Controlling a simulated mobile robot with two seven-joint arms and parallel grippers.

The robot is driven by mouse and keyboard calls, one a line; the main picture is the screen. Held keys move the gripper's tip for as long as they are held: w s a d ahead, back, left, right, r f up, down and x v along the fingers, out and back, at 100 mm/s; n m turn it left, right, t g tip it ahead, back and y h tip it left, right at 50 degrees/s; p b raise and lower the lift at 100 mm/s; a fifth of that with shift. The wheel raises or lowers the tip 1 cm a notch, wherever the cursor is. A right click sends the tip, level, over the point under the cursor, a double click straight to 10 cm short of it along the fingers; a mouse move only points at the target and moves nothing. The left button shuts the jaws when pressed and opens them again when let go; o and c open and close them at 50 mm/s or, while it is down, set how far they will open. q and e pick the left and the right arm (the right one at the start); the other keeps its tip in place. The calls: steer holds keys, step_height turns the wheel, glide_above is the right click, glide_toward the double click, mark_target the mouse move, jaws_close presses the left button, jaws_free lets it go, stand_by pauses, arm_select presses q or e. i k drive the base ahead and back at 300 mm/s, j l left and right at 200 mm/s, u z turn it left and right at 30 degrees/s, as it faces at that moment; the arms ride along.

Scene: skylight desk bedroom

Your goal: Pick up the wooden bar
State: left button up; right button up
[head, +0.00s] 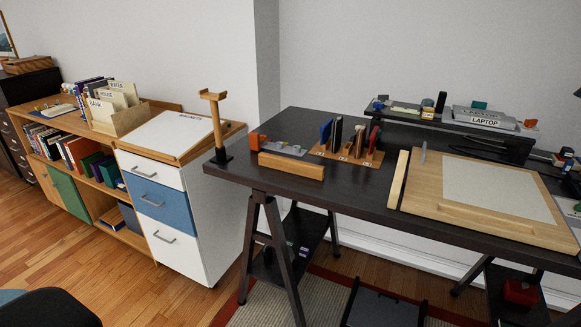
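A wooden bar (291,166) lies lengthwise near the front left edge of the dark desk (350,196). It is a thick, light brown block with a flat top. A second, thinner pale wooden strip (398,179) lies along the left side of a wooden drawing board (440,190); the frame does not show which of the two is the task's bar. Neither of my grippers is in view.
A wooden stand (216,125) rises at the desk's left corner. A white drawer cabinet (200,225) stands left. Bare desktop lies before the rack.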

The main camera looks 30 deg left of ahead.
mark_target(300, 168)
steer(key=i+l+u, duration=0.65)
steer(key=i, duration=0.25)
steer(key=i+l+u, duration=0.35)
steer(key=i+l, duration=0.05)
steer(key=l, duration=0.1)
